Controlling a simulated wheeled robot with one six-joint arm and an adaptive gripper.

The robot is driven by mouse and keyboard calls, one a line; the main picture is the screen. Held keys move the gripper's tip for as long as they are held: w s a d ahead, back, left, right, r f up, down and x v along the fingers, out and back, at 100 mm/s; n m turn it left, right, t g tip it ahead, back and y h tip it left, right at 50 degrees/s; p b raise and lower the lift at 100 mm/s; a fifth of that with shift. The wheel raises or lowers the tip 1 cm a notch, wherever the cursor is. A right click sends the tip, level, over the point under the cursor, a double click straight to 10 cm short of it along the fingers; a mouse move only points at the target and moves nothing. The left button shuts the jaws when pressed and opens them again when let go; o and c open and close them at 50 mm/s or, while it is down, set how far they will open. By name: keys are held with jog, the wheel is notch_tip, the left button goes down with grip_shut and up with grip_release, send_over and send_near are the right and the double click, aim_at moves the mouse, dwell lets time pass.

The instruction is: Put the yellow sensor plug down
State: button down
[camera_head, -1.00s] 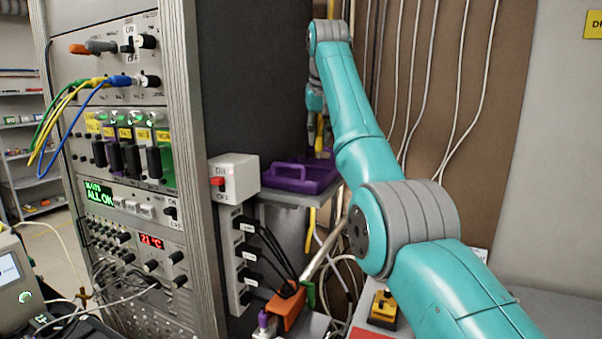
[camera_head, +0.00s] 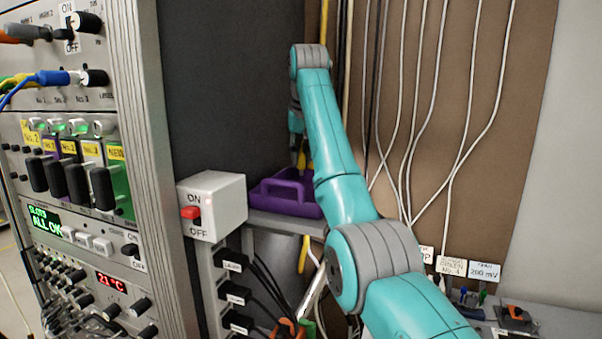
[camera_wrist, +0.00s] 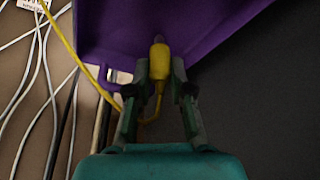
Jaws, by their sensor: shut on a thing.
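The yellow sensor plug (camera_wrist: 159,61) is held between the two fingers of my gripper (camera_wrist: 160,68) in the wrist view. Its grey tip points toward the purple tray (camera_wrist: 215,25), and its yellow cable (camera_wrist: 77,57) loops back to the upper left. My gripper is shut on the plug, over or just above the tray floor; I cannot tell whether the plug touches it. In the head view the purple tray (camera_head: 286,199) sits on a grey shelf. My gripper (camera_head: 298,160) there is at the tray's back, mostly hidden by my arm, and the plug is hard to make out.
A white box with a red ON/OFF switch (camera_head: 212,205) stands left of the tray. The instrument rack (camera_head: 150,150) is further left. White cables (camera_head: 410,120) hang on the brown wall to the right. A dark panel (camera_head: 235,90) rises behind the tray.

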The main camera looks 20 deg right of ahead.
aim_at(302, 165)
jog(key=shift+f, duration=2.25)
jog(key=shift+f, duration=0.25)
jog(key=c, duration=1)
grip_release()
jog(key=shift+c, duration=0.2)
